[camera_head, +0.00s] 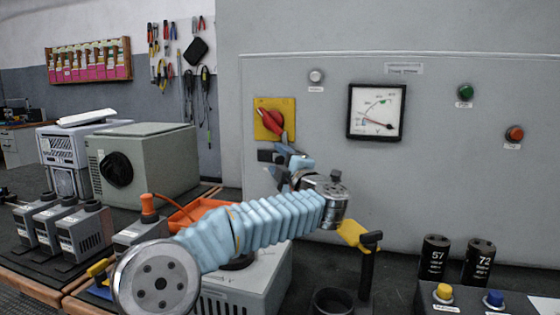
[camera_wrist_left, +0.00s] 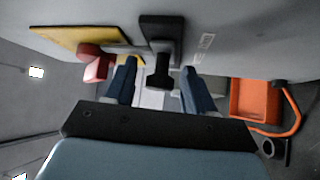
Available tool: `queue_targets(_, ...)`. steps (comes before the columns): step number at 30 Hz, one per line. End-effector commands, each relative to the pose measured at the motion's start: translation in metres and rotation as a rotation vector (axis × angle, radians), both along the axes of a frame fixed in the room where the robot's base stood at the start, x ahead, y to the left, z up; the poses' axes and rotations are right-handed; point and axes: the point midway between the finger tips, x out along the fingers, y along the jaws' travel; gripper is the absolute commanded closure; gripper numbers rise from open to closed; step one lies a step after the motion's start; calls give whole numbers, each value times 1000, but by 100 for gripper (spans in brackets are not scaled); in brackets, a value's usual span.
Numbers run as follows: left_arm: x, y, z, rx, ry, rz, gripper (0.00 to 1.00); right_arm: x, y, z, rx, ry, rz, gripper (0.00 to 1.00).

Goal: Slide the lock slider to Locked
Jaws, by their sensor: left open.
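The lock slider is a black piece (camera_head: 266,155) on the grey panel, just below the red rotary switch (camera_head: 270,122) on its yellow plate. In the left wrist view the slider's black plate (camera_wrist_left: 161,28) has a knob (camera_wrist_left: 158,77) standing out toward me. My left gripper (camera_wrist_left: 160,88) is open, with one blue finger on each side of the knob. I cannot tell whether either finger touches it. In the head view the gripper (camera_head: 284,162) is at the panel and partly covers the slider. The label beside the slider (camera_wrist_left: 205,42) is too small to read. My right gripper is not in view.
The red switch handle (camera_wrist_left: 97,66) is close beside one finger. An analog meter (camera_head: 376,112), a green lamp (camera_head: 465,92) and an orange lamp (camera_head: 514,133) are on the panel. An orange tray (camera_wrist_left: 252,101) and black capacitors (camera_head: 434,258) are below.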

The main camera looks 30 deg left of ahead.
Motion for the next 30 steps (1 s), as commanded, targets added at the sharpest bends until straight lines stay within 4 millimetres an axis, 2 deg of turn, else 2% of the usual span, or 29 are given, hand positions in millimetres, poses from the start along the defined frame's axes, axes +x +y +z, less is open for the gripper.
queue_targets(3, 0, 0, 0, 0, 0, 0, 47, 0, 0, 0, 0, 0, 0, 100)
queue_targets(12, 0, 0, 0, 1, 0, 0, 93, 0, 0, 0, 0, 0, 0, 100)
queue_targets(14, 0, 0, 0, 0, -1, 0, 100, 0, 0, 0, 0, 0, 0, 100)
queue_targets(21, -1, 2, 0, 1, -2, 0, 100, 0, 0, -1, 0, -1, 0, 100)
queue_targets(30, -9, 33, 1, 2, -3, 1, 100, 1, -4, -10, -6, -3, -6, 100)
